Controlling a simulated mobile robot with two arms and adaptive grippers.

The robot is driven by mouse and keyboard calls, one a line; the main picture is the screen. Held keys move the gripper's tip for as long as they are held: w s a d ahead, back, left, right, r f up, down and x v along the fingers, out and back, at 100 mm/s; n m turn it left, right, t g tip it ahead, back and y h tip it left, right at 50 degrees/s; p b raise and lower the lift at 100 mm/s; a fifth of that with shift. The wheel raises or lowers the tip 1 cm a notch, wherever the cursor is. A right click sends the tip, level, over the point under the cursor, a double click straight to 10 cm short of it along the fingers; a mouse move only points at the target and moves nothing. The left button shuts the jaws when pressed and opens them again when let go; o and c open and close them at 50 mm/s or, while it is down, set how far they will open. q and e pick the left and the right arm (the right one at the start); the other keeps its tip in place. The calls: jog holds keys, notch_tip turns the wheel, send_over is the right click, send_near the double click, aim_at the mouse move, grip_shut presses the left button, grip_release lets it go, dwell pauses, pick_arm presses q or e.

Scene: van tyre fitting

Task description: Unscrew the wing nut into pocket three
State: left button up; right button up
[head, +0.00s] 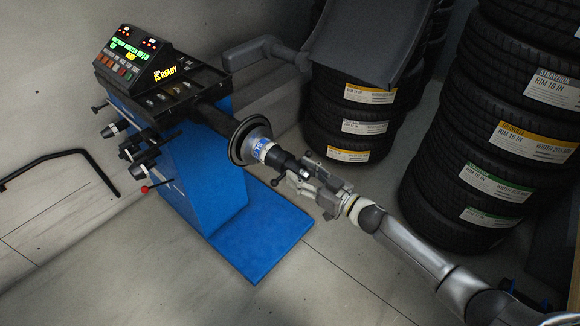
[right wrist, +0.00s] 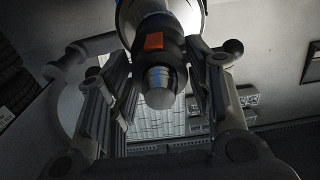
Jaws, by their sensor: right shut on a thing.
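The wing nut (head: 284,161) is a dark hub on the end of the balancer's shaft, beside a blue-labelled collar. In the right wrist view the wing nut (right wrist: 154,42) shows an orange mark, and a rounded shaft tip (right wrist: 159,88) points at the camera. My right gripper (head: 303,177) is shut on the wing nut, one finger on each side; its fingers (right wrist: 163,92) also show in the right wrist view. The pockets are in the black top tray (head: 205,82) of the balancer; which one is pocket three I cannot tell. My left gripper is out of view.
The blue balancer (head: 205,165) has a lit display (head: 133,55) reading "is ready". A round flange (head: 240,140) sits behind the nut. Tyre stacks (head: 470,120) stand at the right, a grey hood (head: 362,40) at the back. The floor in front is clear.

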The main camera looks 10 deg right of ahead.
jog(key=n+b, duration=0.1)
jog(key=n, duration=0.3)
jog(key=shift+n+b, duration=0.3)
jog(key=shift+b, duration=0.05)
jog(key=n+b, duration=0.1)
jog(key=n, duration=0.2)
jog(key=shift+f, duration=0.1)
jog(key=n+b, duration=0.1)
jog(key=n, duration=0.2)
jog(key=shift+n, duration=0.3)
jog(key=n+b, duration=0.2)
jog(key=n, duration=0.1)
jog(key=shift+d+n, duration=0.1)
jog(key=shift+n, duration=0.2)
jog(key=n+b, duration=0.1)
jog(key=n, duration=0.2)
jog(key=o, duration=0.7)
jog(key=shift+o, duration=0.2)
